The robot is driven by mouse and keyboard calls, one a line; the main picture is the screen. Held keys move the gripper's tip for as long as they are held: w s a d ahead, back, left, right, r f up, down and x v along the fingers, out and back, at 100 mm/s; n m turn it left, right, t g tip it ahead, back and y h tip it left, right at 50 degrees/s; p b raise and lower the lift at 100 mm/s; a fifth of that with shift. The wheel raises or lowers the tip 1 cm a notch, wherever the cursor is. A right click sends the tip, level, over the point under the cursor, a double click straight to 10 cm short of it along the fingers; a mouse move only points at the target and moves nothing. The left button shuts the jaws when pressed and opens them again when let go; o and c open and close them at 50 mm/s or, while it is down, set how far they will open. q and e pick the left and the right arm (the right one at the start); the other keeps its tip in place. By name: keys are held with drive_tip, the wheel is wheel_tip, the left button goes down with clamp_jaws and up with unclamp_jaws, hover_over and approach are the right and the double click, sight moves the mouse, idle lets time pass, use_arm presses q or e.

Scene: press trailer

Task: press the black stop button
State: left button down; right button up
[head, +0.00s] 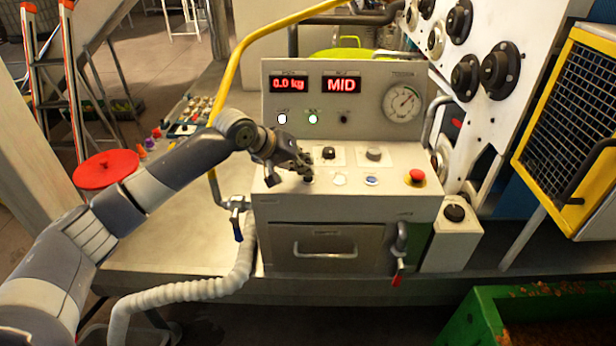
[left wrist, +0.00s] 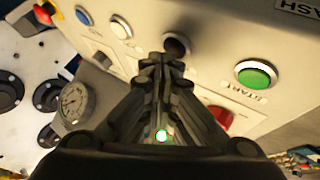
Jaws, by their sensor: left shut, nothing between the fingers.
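The black stop button (head: 308,179) is on the sloped front panel of the grey console, left of a white button (head: 340,179). In the left wrist view the black button (left wrist: 177,45) shows just beyond my fingertips, partly covered by them. My left gripper (head: 303,170) is shut and empty, its tips pointing down at the black button; I cannot tell whether they touch it. The closed fingers fill the middle of the left wrist view (left wrist: 162,65). A green START button (left wrist: 255,75) sits beside it, hidden in the head view. My right gripper is not in view.
A blue button (head: 371,181) and a red mushroom button (head: 416,176) are further right on the panel. Two knobs (head: 328,153) (head: 374,153) stand behind the row. An upright panel (head: 375,115) with red displays rises at the back. A yellow pipe (head: 232,75) passes behind my left arm.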

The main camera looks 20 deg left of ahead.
use_arm(q)
drive_tip(key=shift+f, duration=0.45)
idle(0.8)
drive_tip(key=shift+r+p, duration=0.85)
drive_tip(key=shift+p, duration=0.45)
wheel_tip(320, 180, up, 5)
drive_tip(key=p, duration=0.5)
